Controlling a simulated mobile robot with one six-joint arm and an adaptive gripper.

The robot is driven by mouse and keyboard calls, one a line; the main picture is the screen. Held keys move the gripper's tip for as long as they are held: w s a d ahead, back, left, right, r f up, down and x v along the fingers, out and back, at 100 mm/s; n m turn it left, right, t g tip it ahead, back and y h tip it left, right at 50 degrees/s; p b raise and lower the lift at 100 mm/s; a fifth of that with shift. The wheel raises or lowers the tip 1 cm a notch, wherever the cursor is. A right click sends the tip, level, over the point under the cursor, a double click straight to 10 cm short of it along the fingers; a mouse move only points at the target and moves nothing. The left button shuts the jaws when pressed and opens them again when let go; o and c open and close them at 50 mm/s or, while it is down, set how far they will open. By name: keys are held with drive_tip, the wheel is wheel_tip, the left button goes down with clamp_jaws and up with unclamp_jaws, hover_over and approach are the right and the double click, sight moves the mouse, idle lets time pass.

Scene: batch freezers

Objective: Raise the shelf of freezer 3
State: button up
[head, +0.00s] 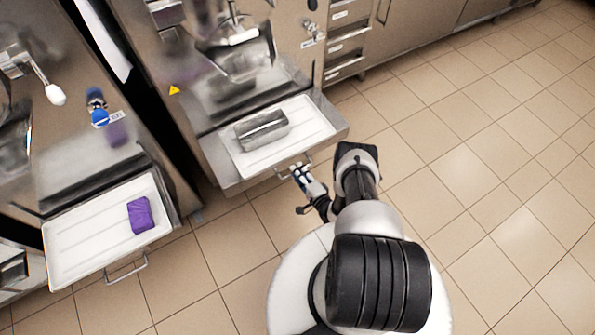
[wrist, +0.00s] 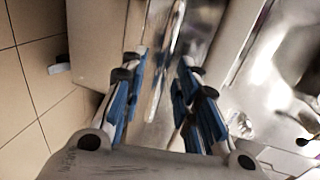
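A steel freezer (head: 185,75) in the middle of the head view has a pulled-out shelf (head: 215,160) low on its front. I cannot read a number on it, so I cannot tell if it is freezer 3. A handle (head: 284,171) sits on the shelf's front edge. My gripper (head: 298,171) is at this handle, in front of the shelf. In the wrist view my gripper (wrist: 161,82) has its blue fingers apart, with a shiny metal bar (wrist: 158,92) showing between them. Whether the fingers touch the bar is unclear.
A white tray (head: 310,131) with a steel pan (head: 262,131) lies on the shelf. Left, another freezer (head: 60,130) has a lower shelf with a white tray (head: 85,235) and purple cloth (head: 140,215). Drawers (head: 345,47) stand behind. Tiled floor (head: 490,180) is clear at right.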

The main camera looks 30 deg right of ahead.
drive_tip(key=shift+x, duration=0.75)
drive_tip(key=shift+c, duration=0.4)
clamp_jaws()
drive_tip(key=shift+r, duration=0.1)
